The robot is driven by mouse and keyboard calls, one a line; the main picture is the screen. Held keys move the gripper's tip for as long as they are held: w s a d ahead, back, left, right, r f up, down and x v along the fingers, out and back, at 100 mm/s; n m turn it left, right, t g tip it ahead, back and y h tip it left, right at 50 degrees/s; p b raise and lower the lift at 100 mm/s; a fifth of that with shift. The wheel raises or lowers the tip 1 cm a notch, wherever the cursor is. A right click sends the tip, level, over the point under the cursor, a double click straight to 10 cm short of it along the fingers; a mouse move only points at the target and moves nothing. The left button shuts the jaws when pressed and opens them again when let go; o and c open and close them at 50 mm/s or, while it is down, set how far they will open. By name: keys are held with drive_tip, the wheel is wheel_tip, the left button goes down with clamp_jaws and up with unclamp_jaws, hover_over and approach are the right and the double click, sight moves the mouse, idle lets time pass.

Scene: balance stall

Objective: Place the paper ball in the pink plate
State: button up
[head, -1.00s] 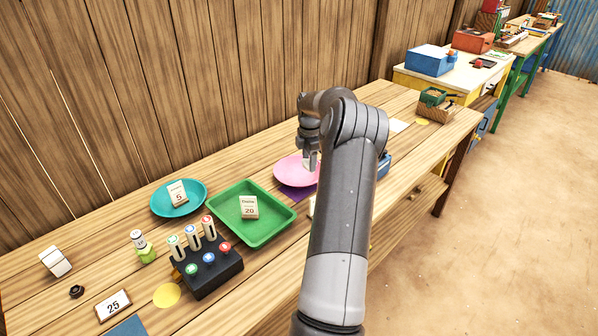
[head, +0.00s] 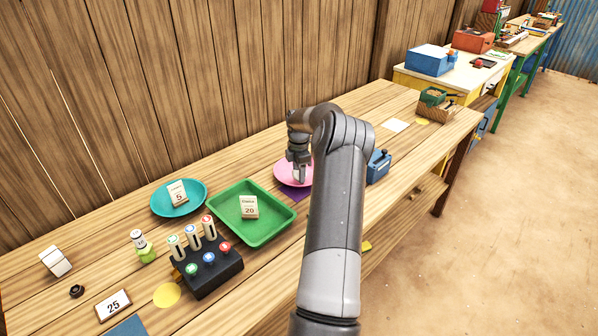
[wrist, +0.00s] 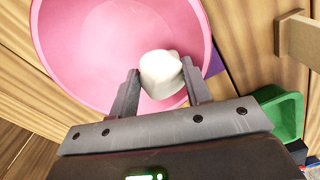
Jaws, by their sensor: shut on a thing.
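The pink plate (head: 284,172) stands on the wooden table, right of the green tray, partly covered by my arm in the head view. In the wrist view the pink plate (wrist: 75,45) fills the upper left. My gripper (wrist: 165,82) is shut on the white paper ball (wrist: 160,72), which sits between the two fingers and shows against the plate's inside. In the head view my gripper (head: 299,178) is over the plate. I cannot tell whether the ball touches the plate.
A green tray (head: 275,231) with a 20 card and a teal plate (head: 160,207) with a 5 card are to the left. A dark block with several pegs (head: 222,272) stands in front. A blue box (head: 378,168) is right of my arm.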

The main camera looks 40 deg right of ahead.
drive_tip(key=shift+f, duration=0.45)
drive_tip(key=o, duration=0.7)
drive_tip(key=shift+c, duration=0.2)
